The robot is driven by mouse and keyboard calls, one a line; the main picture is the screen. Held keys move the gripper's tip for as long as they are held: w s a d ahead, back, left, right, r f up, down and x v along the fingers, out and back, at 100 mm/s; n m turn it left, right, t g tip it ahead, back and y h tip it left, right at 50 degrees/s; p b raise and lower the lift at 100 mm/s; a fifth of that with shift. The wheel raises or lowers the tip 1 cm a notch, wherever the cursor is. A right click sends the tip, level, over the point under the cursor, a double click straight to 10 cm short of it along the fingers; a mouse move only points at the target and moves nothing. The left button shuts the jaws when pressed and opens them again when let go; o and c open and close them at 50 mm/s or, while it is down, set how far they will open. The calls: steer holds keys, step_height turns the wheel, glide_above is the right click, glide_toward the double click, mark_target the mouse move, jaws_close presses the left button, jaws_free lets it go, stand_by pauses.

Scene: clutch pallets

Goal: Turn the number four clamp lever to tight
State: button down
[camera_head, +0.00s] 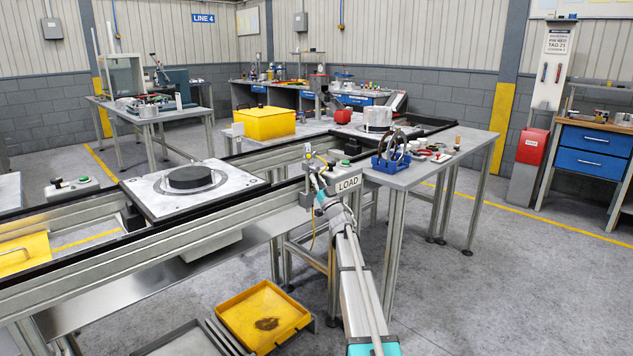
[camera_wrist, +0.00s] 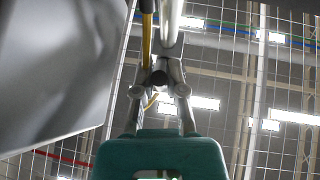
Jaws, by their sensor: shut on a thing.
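In the head view my arm reaches up from the bottom to the conveyor rail near the LOAD sign, and my gripper (camera_head: 316,178) is at the small fittings there. In the wrist view my gripper (camera_wrist: 160,80) points up toward the ceiling. Its two grey fingers have closed around a small dark knob (camera_wrist: 159,78). A yellow hose (camera_wrist: 147,45) and a pale rod (camera_wrist: 170,25) run just past the fingertips. I cannot read a number four on any lever, and cannot tell whether this knob belongs to the clamp lever.
A pallet plate (camera_head: 235,178) with a black disc (camera_head: 190,177) sits on the conveyor (camera_head: 90,262). The LOAD sign (camera_head: 347,184) is close right of my gripper. A blue fixture (camera_head: 391,160) stands on the table behind. A yellow tray (camera_head: 262,312) lies below, left of my arm.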

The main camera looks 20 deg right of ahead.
stand_by(0.3)
steer(key=c, duration=0.7)
jaws_free()
steer(key=shift+s, duration=0.1)
